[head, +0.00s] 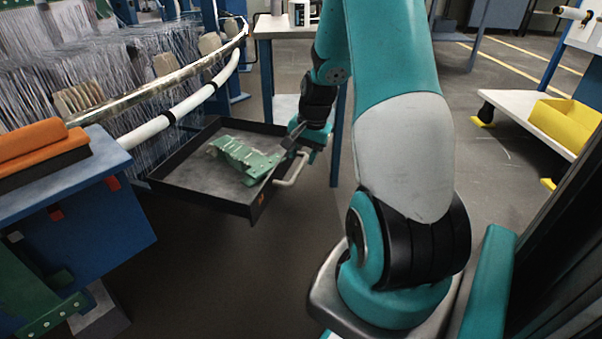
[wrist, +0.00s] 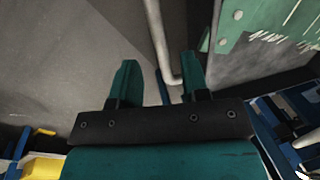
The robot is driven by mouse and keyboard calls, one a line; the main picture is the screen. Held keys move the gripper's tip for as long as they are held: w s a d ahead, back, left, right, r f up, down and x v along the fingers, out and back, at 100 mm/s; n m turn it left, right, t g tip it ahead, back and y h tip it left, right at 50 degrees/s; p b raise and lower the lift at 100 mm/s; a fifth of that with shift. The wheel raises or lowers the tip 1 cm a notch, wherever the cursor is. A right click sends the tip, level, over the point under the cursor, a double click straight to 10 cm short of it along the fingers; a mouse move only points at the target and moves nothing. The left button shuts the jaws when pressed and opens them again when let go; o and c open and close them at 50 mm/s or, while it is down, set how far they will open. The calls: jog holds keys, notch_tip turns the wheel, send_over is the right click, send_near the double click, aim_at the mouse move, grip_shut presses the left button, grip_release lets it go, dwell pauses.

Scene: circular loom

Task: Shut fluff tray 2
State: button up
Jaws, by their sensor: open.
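A dark, shallow tray (head: 185,180), which I take for fluff tray 2, stands pulled out below the loom; I can read no number on it. A pale bar handle (head: 293,172) is on its right-hand front side. My gripper (head: 292,141) is at that front side, close to the handle. In the wrist view my gripper (wrist: 158,70) is open, with its two teal fingers apart. The handle (wrist: 159,38) runs down into the space between the fingers, and its bent end lies near the right finger. I cannot tell whether they touch.
A green perforated piece (head: 245,158) lies in the tray; it also shows in the wrist view (wrist: 245,22). The loom's curved rail (head: 160,85) and threads are behind. A blue cabinet (head: 75,215) stands left, a table (head: 277,32) behind. The floor before the tray is clear.

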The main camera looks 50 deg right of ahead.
aim_at(300, 167)
jog(key=shift+w+a+f+b, duration=0.1)
jog(key=shift+w+f+b, duration=0.1)
jog(key=shift+f, duration=0.4)
jog(key=shift+w+d+f+b, duration=0.1)
jog(key=shift+f+b, duration=0.15)
jog(key=shift+f, duration=0.4)
jog(key=shift+w+a+f+b, duration=0.1)
jog(key=shift+f+b, duration=0.1)
jog(key=shift+f, duration=0.4)
grip_shut()
